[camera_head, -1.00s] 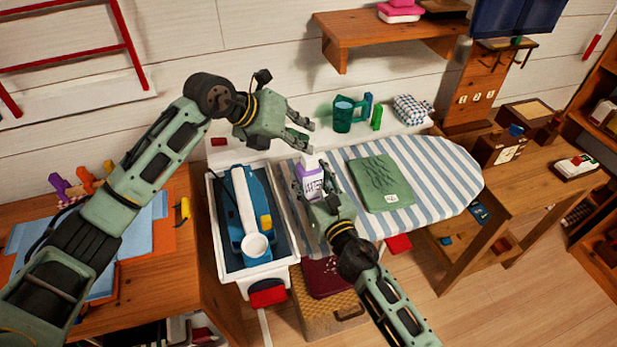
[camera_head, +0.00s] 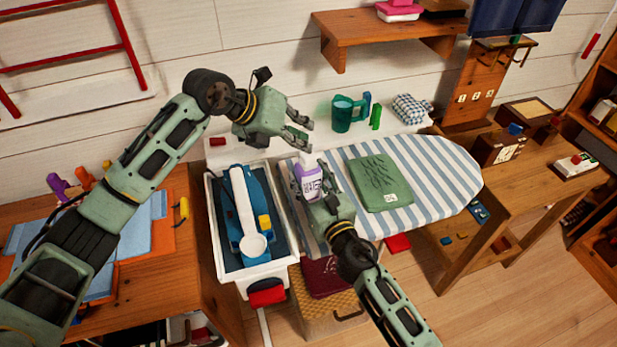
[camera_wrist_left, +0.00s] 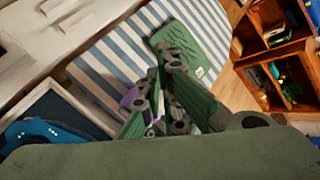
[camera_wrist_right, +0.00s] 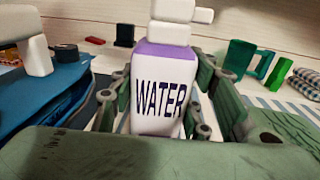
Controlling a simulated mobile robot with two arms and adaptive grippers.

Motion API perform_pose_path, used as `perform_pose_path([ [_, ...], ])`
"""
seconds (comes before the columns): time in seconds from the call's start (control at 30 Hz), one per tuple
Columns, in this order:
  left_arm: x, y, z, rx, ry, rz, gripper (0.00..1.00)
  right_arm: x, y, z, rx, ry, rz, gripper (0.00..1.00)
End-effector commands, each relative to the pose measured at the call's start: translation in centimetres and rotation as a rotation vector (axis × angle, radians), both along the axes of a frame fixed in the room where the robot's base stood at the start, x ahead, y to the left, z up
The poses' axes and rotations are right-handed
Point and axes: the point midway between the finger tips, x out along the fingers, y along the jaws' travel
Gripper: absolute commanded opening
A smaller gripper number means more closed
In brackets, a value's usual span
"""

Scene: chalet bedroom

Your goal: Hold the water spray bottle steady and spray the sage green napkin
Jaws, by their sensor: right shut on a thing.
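The water spray bottle (camera_head: 309,183) is white and purple with a white spray head, upright over the near-left part of the ironing board. In the right wrist view the bottle (camera_wrist_right: 163,90) shows its WATER label between the fingers. My right gripper (camera_head: 318,200) is shut on its body. My left gripper (camera_head: 302,131) is above and behind the bottle, with its fingers apart and nothing between them. The sage green napkin (camera_head: 380,183) lies flat on the striped board, right of the bottle; it also shows in the left wrist view (camera_wrist_left: 190,47).
The striped ironing board (camera_head: 440,175) has bare cloth right of the napkin. A blue iron (camera_head: 262,205) sits in a white tray (camera_head: 216,235) at left.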

Motion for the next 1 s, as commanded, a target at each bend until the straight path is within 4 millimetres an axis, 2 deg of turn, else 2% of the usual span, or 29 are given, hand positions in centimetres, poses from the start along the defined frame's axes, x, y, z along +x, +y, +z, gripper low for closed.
perform_pose_path([
  [0.03, -0.2, 0.2, -1.0, 0.014, 0.013, 0.000, 0.00, -0.2, 0.5, 0.3, 0.004, -0.006, 0.012, 0.05],
  [0.27, -0.2, 0.1, -0.8, 0.012, 0.012, 0.000, 0.00, -0.2, 0.5, 0.3, 0.005, -0.006, 0.011, 0.05],
  [0.8, -0.1, 0.0, 4.9, 0.002, 0.004, -0.001, 0.00, 0.0, 0.1, 0.2, 0.004, -0.002, 0.002, 0.05],
  [1.0, -0.1, -0.1, 5.9, 0.001, 0.004, -0.001, 0.00, 0.1, 0.0, 0.2, 0.003, -0.001, 0.000, 0.05],
])
